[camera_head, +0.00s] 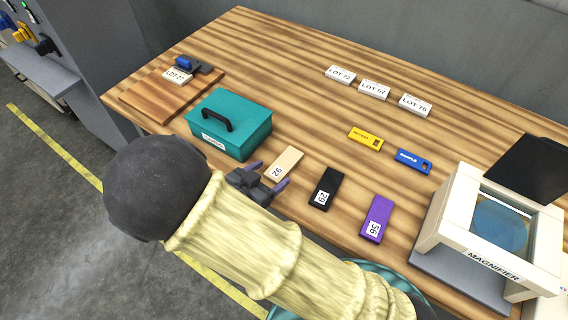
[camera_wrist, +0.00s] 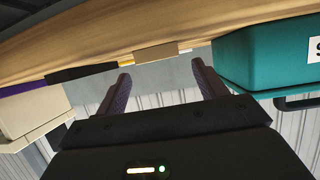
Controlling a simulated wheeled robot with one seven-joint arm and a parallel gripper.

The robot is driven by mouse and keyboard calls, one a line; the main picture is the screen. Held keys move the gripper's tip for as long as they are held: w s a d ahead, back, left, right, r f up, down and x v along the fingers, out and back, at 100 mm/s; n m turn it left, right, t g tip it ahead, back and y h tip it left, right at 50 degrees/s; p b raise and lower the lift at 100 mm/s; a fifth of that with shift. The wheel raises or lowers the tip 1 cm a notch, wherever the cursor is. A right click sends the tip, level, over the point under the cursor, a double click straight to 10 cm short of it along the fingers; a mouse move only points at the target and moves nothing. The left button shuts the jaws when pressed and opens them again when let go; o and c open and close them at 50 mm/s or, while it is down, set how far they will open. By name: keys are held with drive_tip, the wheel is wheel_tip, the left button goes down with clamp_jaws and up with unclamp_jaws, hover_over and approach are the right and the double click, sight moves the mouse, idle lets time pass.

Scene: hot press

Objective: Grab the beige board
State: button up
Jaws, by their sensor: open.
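The beige board (camera_head: 284,164) lies flat on the wooden table near its front edge, with a white label reading 26. It also shows in the wrist view as a thin tan edge (camera_wrist: 155,52), roughly between my fingers and beyond them. My gripper (camera_head: 265,178) is open and empty at the table's front edge, just short of the board's near end. In the wrist view my two fingers (camera_wrist: 160,80) are spread apart, and nothing is between them.
A teal box (camera_head: 230,124) with a black handle stands just left of the board. A black board (camera_head: 326,188) and a purple board (camera_head: 377,218) lie to its right. A magnifier (camera_head: 490,230) stands at the right.

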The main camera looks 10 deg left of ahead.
sight(283, 164)
drive_tip(key=x, duration=0.5)
drive_tip(key=shift+w, duration=0.15)
drive_tip(key=shift+c, duration=0.4)
drive_tip(key=shift+r, duration=0.1)
drive_tip(key=c, duration=1)
